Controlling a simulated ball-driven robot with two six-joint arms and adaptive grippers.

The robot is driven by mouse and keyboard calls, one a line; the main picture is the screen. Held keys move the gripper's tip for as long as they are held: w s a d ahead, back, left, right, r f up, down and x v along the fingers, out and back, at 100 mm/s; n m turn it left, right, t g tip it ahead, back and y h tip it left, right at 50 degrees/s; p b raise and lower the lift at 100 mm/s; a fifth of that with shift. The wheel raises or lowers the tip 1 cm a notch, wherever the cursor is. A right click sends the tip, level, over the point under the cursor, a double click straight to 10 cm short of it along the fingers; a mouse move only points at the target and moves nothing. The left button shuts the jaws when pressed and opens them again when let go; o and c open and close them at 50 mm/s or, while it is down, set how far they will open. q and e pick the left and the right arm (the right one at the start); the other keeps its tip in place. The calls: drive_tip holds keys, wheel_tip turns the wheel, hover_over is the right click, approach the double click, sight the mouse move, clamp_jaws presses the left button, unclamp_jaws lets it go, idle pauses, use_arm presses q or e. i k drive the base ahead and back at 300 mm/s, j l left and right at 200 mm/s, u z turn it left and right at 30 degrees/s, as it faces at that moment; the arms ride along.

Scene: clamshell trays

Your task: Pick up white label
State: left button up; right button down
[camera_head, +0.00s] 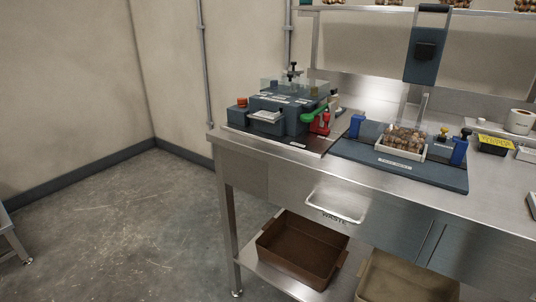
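Neither of my grippers shows in the head view. Several small white label-like pieces are in sight, and I cannot tell which one is the white label. A small white strip (298,145) lies at the front of the dark board. A white plate (266,116) sits on the front of the blue-grey machine (285,103). A white roll (519,121) stands at the far right of the bench. Another white strip with dark print (394,163) is on the front of the blue base.
The steel bench (490,187) carries a clear tray (380,146) of round brown items between blue blocks. A black tray with yellow contents (494,145) is at right. Brown bins (300,250) stand on the lower shelf. The floor at left (120,220) is mostly clear.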

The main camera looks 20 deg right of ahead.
sight(270, 115)
drive_tip(key=z, duration=1.3)
drive_tip(key=i+j, duration=0.25)
drive_tip(key=i, duration=0.2)
